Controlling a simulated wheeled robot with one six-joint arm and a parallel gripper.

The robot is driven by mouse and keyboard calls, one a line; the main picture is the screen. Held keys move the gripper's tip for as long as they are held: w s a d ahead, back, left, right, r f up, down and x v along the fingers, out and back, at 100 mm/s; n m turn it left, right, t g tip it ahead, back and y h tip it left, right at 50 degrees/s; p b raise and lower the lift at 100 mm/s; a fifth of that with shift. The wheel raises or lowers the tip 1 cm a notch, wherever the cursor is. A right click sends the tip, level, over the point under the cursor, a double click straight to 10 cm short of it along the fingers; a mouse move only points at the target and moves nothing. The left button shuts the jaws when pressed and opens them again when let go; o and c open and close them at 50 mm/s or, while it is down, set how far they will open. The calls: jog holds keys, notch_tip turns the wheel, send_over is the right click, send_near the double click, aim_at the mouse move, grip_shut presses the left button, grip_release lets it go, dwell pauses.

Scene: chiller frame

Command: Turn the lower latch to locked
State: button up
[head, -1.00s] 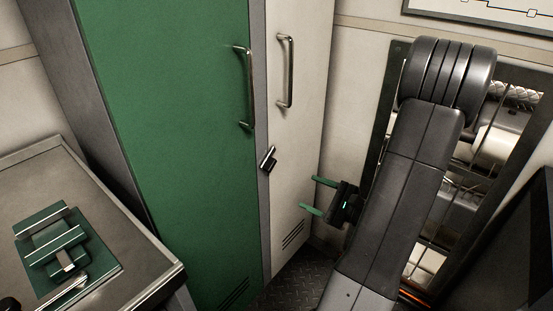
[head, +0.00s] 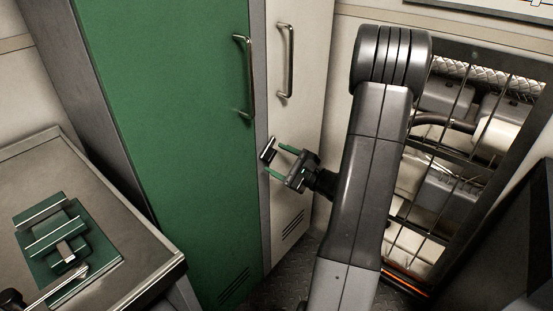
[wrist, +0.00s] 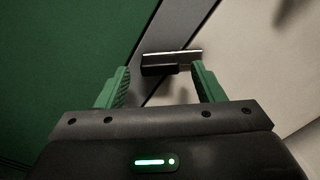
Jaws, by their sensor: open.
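The latch (head: 267,150) is a small dark and silvery handle on the grey post between the green door (head: 165,130) and the pale door (head: 297,130). It sits below the door handles and looks tilted in the head view. In the wrist view the latch (wrist: 171,62) lies crosswise just beyond the fingertips, roughly between them. My gripper (head: 274,160) has green fingers, open and empty, pointing at the latch. In the wrist view the gripper (wrist: 160,78) shows a finger on each side. I cannot tell whether either finger touches the latch.
Bar handles stand out from the green door (head: 245,77) and the pale door (head: 288,62). A metal bench (head: 140,262) with a green fixture (head: 62,245) is at left. A barred rack (head: 460,150) stands at right, behind my arm.

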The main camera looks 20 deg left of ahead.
jog(key=shift+w+a, duration=0.25)
jog(key=shift+a, duration=0.4)
jog(key=c, duration=1)
jog(key=m+p, duration=0.2)
jog(key=m, duration=0.1)
jog(key=shift+m, duration=0.3)
jog(key=shift+f+m+p, duration=0.2)
jog(key=shift+m+p, duration=0.6)
jog(key=shift+m, duration=1)
